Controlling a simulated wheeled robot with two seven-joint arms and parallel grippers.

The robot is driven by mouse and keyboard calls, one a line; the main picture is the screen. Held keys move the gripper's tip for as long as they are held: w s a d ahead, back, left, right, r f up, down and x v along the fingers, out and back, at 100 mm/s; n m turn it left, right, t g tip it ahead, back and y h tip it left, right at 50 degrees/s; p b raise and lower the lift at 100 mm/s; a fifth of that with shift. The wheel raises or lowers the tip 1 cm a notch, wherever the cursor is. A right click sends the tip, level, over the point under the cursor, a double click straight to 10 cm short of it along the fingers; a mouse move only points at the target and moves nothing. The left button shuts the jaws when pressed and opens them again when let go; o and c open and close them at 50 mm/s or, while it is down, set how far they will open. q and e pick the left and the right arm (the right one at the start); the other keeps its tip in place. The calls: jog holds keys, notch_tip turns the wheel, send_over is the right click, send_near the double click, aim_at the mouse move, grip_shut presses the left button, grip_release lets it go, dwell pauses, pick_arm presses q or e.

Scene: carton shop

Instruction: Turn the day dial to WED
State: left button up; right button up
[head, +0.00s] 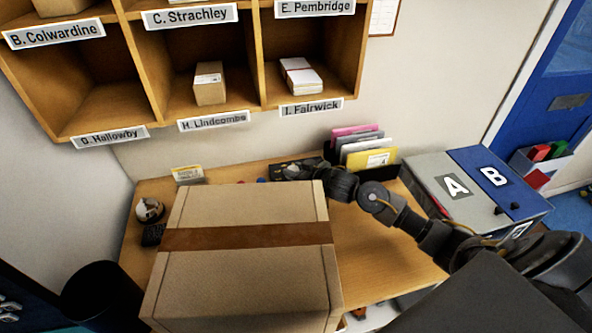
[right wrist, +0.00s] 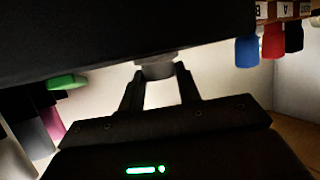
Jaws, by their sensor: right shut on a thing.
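The day dial shows as a round grey knob (right wrist: 155,68) under a large dark body (right wrist: 120,30) in the right wrist view. My right gripper (right wrist: 158,75) has a finger on each side of the knob and is shut on it. In the head view my right gripper (head: 312,171) reaches to a dark unit (head: 282,170) at the back of the desk, behind the carton. The dial's face and day marks are hidden or too small to read, so its setting cannot be told. My left gripper does not show.
A large taped carton (head: 245,275) fills the desk's (head: 375,245) front left. Colored envelopes (head: 362,148) stand behind my right wrist. A grey-and-blue box marked A and B (head: 475,185) stands at right. Labelled pigeonholes (head: 190,122) hang above. A blue stamp (right wrist: 247,50) shows beside the dark body.

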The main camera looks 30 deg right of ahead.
jog(key=shift+a+m+h, duration=0.15)
jog(key=shift+m+h, duration=0.25)
jog(key=shift+h, duration=0.1)
jog(key=shift+m+h, duration=0.4)
jog(key=o, duration=1)
jog(key=shift+c, duration=0.2)
jog(key=shift+b+v, duration=0.65)
jog(key=shift+v, duration=3.1)
